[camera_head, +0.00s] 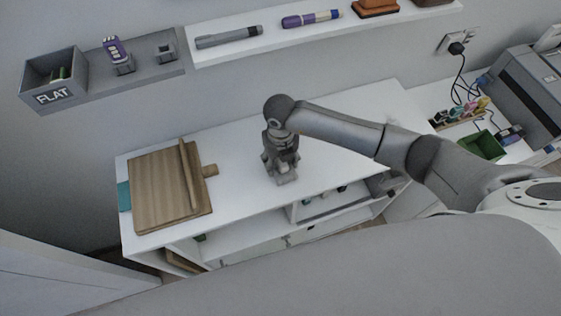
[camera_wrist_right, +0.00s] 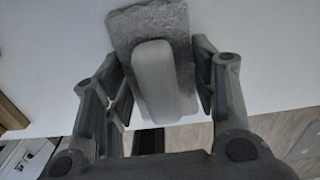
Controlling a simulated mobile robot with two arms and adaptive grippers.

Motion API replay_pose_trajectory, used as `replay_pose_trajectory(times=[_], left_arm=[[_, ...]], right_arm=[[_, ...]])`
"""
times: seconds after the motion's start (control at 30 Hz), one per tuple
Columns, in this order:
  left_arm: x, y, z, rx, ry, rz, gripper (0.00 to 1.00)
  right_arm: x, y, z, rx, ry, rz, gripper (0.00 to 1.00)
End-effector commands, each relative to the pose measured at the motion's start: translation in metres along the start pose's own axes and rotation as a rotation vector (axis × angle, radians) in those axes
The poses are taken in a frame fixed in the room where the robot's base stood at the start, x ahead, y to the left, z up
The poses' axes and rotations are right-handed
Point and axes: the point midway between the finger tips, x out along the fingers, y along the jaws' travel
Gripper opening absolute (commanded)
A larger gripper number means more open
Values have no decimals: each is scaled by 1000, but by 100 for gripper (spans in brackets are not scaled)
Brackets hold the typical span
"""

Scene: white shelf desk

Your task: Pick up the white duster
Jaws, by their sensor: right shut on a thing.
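The duster has a pale white handle on a grey felt block. In the right wrist view the duster (camera_wrist_right: 158,75) sits between the two fingers, and my right gripper (camera_wrist_right: 163,85) is shut on its handle. In the head view my right gripper (camera_head: 282,160) points down over the white desk top, and the duster (camera_head: 287,178) shows small below it. From these views I cannot tell whether the duster touches the desk top. My left gripper is not in view.
A wooden board (camera_head: 165,190) lies on the desk's left. A wall shelf (camera_head: 330,30) above holds markers, and a grey box (camera_head: 55,85) marked FLAT stands at its left. A green tray (camera_head: 480,146) and a printer (camera_head: 530,85) are at the right. Desk top around the gripper is clear.

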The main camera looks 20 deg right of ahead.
Motion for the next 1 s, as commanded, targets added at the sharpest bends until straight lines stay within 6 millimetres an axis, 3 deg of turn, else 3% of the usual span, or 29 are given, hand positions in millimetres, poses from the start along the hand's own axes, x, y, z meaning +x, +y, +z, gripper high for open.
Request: replay_pose_trajectory(times=[0.13, 0.4, 0.7, 1.0], left_arm=[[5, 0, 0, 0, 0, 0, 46], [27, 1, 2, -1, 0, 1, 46], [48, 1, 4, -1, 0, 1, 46], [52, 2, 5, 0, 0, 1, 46]], right_arm=[[-22, 0, 1, -4, -6, 1, 29], [-80, 48, -21, -10, -9, 5, 29], [-110, 106, -52, -6, -4, 3, 29], [-122, 126, -62, -2, -1, 0, 29]])
